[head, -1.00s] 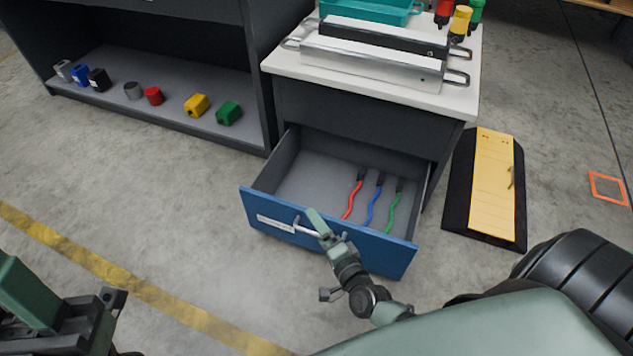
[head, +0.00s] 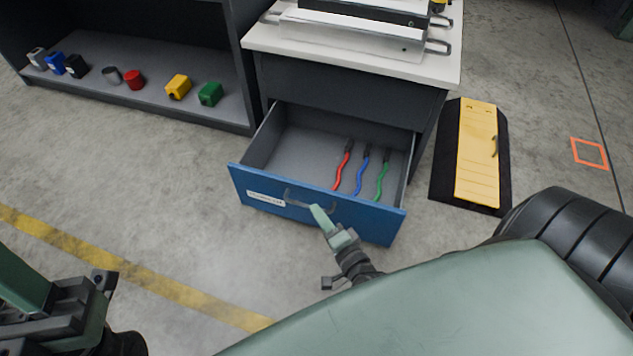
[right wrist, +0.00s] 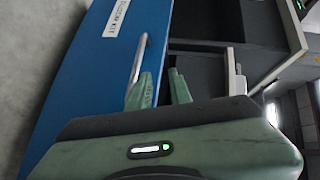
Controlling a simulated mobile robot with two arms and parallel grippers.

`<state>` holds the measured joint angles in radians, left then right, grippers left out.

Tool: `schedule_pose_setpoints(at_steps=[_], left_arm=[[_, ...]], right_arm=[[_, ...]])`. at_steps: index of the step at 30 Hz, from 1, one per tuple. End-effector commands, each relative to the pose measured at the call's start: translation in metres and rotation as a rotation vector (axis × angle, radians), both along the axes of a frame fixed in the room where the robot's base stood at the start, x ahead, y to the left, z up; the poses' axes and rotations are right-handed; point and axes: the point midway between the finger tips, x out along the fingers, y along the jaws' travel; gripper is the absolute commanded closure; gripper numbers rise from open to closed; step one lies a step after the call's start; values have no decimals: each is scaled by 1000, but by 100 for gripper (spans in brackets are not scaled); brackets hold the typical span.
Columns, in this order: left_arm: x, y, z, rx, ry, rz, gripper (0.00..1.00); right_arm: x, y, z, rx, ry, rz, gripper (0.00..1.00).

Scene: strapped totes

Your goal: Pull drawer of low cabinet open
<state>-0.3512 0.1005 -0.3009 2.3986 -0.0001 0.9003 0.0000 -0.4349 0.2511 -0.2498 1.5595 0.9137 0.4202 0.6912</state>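The low cabinet (head: 350,95) has a dark body and a pale top. Its blue-fronted drawer (head: 365,220) stands well open, with a red, a blue and a green wavy-handled tool lying inside. A grey bar handle (head: 300,198) and a white label are on the front.
Silver and black cases with end handles (head: 350,35) lie on the cabinet top. A dark shelf (head: 150,105) at the left holds several small coloured blocks. A yellow-and-black ramp-like board (head: 478,155) lies on the floor to the right. The floor left of the drawer is clear.

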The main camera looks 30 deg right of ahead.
Motion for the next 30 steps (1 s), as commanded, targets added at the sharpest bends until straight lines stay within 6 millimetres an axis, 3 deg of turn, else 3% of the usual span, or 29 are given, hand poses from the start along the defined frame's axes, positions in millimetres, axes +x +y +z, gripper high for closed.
schedule_pose_setpoints(at_steps=[16, 30], left_arm=[[0, 0, -1, 1, -1, 1, 64], [-1, 0, 6, 0, -13, 1, 64]], right_arm=[[-40, 5, -9, 6, 9, 2, 80], [-45, 5, -8, 5, 9, 2, 80]])
